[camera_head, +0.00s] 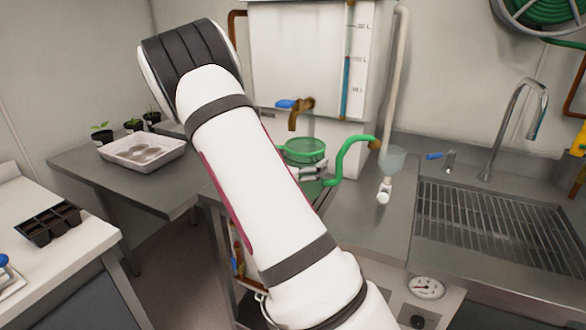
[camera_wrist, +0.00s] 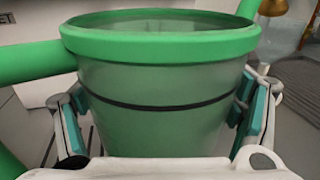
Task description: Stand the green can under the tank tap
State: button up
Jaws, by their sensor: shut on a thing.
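The green can (camera_head: 305,150) is a watering can with a long curved spout and a handle. It is upright at the counter in front of the tank, below and slightly right of the brass tap (camera_head: 299,113) in the head view. My gripper (camera_wrist: 165,125) is shut around the can's body (camera_wrist: 160,85), one finger on each side. The tap has a blue lever and hangs from the white tank (camera_head: 300,50).
A sink with a drain grid (camera_head: 490,225) and curved faucet is further right. A white tray (camera_head: 118,158) and small potted plants stand on the left table.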

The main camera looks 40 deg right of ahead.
jog(key=w+d+f, duration=0.1)
jog(key=w+f, duration=0.3)
jog(key=w, duration=0.2)
dwell(0.3)
jog(key=shift+f, duration=0.1)
jog(key=o, duration=1.2)
jog(key=shift+o, duration=0.2)
jog(key=shift+s, duration=0.1)
